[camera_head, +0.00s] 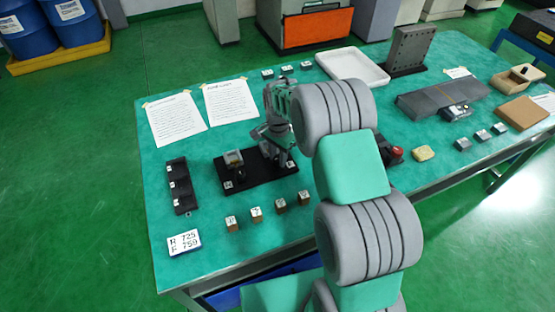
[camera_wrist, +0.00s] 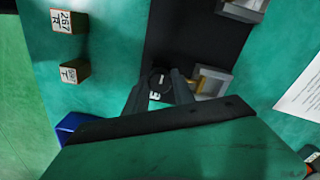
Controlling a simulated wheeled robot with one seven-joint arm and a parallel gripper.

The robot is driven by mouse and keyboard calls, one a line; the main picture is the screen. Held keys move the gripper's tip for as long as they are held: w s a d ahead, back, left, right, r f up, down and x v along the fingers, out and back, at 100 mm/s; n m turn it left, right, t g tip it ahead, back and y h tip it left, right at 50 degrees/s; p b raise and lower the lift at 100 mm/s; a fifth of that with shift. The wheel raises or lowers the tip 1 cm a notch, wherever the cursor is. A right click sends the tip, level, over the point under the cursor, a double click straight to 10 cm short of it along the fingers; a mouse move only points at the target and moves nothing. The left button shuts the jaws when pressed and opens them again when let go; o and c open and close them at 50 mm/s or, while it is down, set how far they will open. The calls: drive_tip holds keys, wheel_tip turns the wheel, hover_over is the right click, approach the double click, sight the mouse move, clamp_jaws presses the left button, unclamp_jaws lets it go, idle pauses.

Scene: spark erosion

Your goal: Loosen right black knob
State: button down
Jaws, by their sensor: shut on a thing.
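A black fixture plate (camera_head: 240,183) lies on the green table and carries two small grey holders. The left holder (camera_head: 234,158) is in plain view, with a dark knob (camera_head: 240,172) at its front. The right holder is mostly hidden by my arm in the head view. In the wrist view, the right holder (camera_wrist: 210,82) shows a brass-coloured part inside. My gripper (camera_wrist: 160,92) points down at the plate, its fingers shut on the right black knob (camera_wrist: 158,77) beside this holder. A white marking shows between the fingers. The finger contact is partly hidden.
Several small labelled blocks (camera_head: 255,214) stand in front of the plate. A black rack (camera_head: 179,187) lies to the left, near a number card (camera_head: 184,242). Paper sheets (camera_head: 231,103) and a white tray (camera_head: 352,67) lie behind. A red button (camera_head: 397,152) is to the right.

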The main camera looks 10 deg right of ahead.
sight(278, 159)
drive_tip(key=n+b, duration=0.2)
drive_tip(key=n, duration=0.2)
drive_tip(key=shift+f+n, duration=0.1)
drive_tip(key=shift+n, duration=0.2)
drive_tip(key=n+b, duration=0.2)
drive_tip(key=n, duration=0.2)
drive_tip(key=shift+n, duration=0.3)
drive_tip(key=n+b, duration=0.1)
drive_tip(key=n, duration=0.3)
drive_tip(key=shift+n, duration=0.3)
drive_tip(key=shift+d+n+b, duration=0.1)
drive_tip(key=shift+n+b, duration=0.4)
drive_tip(key=shift+n, duration=1.8)
drive_tip(key=c, duration=1.1)
unclamp_jaws()
drive_tip(key=shift+o, duration=0.2)
wheel_tip(278, 159, up, 8)
drive_tip(key=shift+r+b, duration=0.1)
drive_tip(key=shift+b, duration=0.4)
